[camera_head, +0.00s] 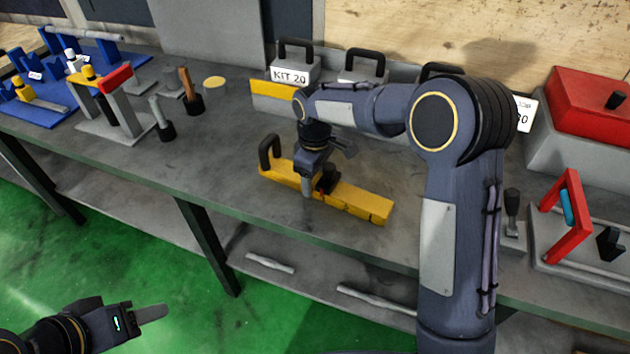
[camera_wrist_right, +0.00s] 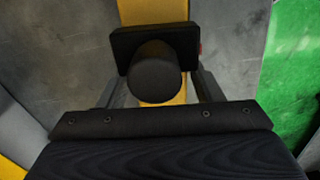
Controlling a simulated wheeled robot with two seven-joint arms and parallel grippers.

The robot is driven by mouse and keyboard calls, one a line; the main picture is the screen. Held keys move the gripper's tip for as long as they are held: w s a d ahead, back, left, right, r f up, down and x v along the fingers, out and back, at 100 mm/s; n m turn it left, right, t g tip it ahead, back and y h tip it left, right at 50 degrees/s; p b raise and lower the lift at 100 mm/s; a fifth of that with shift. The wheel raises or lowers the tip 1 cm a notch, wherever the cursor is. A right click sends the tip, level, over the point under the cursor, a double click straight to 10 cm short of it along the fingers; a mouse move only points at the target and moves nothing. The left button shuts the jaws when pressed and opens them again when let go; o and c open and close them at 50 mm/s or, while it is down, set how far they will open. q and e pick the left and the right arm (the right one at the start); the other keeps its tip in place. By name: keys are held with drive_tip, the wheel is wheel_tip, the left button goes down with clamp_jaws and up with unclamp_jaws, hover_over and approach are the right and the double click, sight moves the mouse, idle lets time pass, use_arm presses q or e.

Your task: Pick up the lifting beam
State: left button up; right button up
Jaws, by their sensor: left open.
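The lifting beam is a long yellow bar (camera_head: 360,203) lying flat on the grey bench, with a black loop handle (camera_head: 269,152) at its left end. My right gripper (camera_head: 318,188) is down at the beam's middle, beside a small black and red part. In the right wrist view the yellow beam (camera_wrist_right: 152,12) runs away under a black block with a round knob (camera_wrist_right: 154,70). My right fingers are apart, one on each side of this block; whether they touch anything is hidden. My left gripper (camera_head: 150,325) is open and empty, low over the green floor, away from the bench.
Behind the beam stand grey weights with black handles, one marked KIT 20 (camera_head: 292,72). At right are a red-lidded box (camera_head: 590,108) and a red frame (camera_head: 566,215). At left are a grey stand with a red top (camera_head: 118,98) and blue fixtures (camera_head: 40,105). The bench front edge is close.

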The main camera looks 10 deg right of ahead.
drive_tip(key=c, duration=1.2)
drive_tip(key=shift+r, duration=0.1)
